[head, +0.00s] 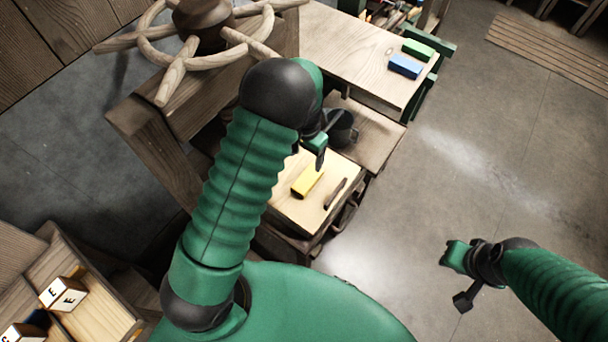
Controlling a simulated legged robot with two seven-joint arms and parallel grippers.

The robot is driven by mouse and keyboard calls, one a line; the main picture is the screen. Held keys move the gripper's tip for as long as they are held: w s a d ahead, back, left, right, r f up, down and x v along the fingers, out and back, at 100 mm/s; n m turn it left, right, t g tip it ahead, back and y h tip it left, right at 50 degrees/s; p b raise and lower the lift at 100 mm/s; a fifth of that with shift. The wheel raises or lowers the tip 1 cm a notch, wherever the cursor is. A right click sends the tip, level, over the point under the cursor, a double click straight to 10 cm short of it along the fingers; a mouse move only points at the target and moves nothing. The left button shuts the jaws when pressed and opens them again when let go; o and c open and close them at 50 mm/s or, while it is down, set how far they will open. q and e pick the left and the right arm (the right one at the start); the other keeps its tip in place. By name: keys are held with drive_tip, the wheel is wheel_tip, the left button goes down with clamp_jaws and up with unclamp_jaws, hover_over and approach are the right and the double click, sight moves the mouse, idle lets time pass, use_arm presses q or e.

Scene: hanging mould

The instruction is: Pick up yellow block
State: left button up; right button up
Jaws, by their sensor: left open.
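The yellow block (308,181) lies on a small light wooden board (291,211) below the middle of the head view. My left gripper (312,152) is open, just above and behind the block in the picture, and appears empty. My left arm hides part of this gripper and the board's left side. I cannot tell the gripper's exact height over the block. My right gripper (456,279) is at the lower right over bare floor, with its fingers apart and nothing between them.
A dark slim piece (335,193) lies right of the yellow block. A wooden table (350,45) behind holds a green block (417,49) and a blue block (405,66). A wooden wheel (205,35) stands upper left. Lettered cubes (62,294) sit lower left.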

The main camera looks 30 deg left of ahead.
use_arm(q)
hover_over(307, 178)
drive_tip(key=f, duration=0.7)
drive_tip(key=shift+w+a+f+p, duration=0.1)
drive_tip(key=shift+w+f+p, duration=0.1)
drive_tip(key=shift+f+p, duration=0.1)
drive_tip(key=shift+f, duration=0.3)
drive_tip(key=f, duration=0.1)
drive_tip(key=f+p, duration=0.1)
drive_tip(key=f, duration=0.2)
drive_tip(key=shift+s+p, duration=0.3)
drive_tip(key=shift+w+f, duration=0.15)
drive_tip(key=shift+f, duration=0.4)
drive_tip(key=shift+c, duration=0.9)
drive_tip(key=shift+d+r, duration=0.15)
drive_tip(key=shift+d, duration=0.2)
drive_tip(key=c, duration=0.7)
drive_tip(key=shift+a, duration=0.2)
drive_tip(key=c, duration=0.6)
use_arm(e)
drive_tip(key=shift+w+d+r, duration=0.1)
drive_tip(key=shift+d+r, duration=0.1)
drive_tip(key=shift+r, duration=0.3)
drive_tip(key=shift+w+d+r, duration=0.1)
drive_tip(key=shift+d+r, duration=0.1)
drive_tip(key=shift+r, duration=0.3)
